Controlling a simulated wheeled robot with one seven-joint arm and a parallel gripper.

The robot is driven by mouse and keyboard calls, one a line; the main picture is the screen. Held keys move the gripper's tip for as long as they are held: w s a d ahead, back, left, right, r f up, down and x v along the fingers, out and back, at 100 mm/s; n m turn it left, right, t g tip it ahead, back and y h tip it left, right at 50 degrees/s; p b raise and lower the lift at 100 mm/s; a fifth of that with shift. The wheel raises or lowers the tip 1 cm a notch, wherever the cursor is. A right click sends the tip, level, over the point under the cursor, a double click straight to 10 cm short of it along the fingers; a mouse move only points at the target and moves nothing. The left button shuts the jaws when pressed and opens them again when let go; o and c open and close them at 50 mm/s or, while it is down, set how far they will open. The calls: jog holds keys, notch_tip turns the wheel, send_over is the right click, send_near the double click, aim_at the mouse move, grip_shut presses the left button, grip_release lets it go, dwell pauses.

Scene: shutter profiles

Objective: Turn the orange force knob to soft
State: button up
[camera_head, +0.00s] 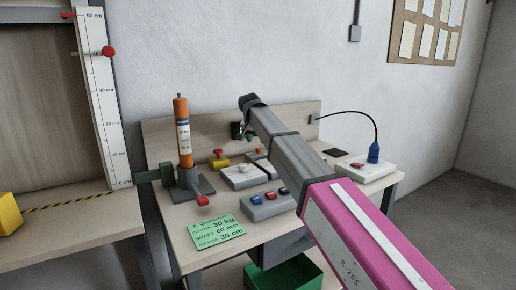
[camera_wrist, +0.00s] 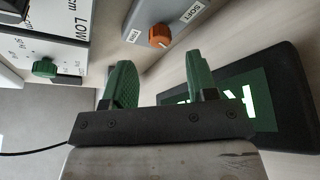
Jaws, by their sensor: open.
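The orange knob (camera_wrist: 160,36) sits on the face of a grey box (camera_wrist: 150,14) at the top of the wrist view. A label reading SOFT is to the upper right of the knob, and another label is to its lower left. A pale mark shows on the knob's edge. My gripper (camera_wrist: 158,62) has two green fingers, spread apart with nothing between them. The knob appears beyond the fingertips and between them, apart from both. In the head view my arm hides most of the gripper, and I cannot make out the orange knob there.
A white box with a green knob (camera_wrist: 45,68) is left in the wrist view; a dark pad with a green label (camera_wrist: 265,95) is right. The bench holds an orange cylinder (camera_head: 184,130), a button box (camera_head: 267,205) and a blue-plugged unit (camera_head: 374,152).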

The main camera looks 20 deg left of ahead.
aim_at(258, 149)
jog(key=shift+x, duration=2.55)
jog(key=c, duration=0.9)
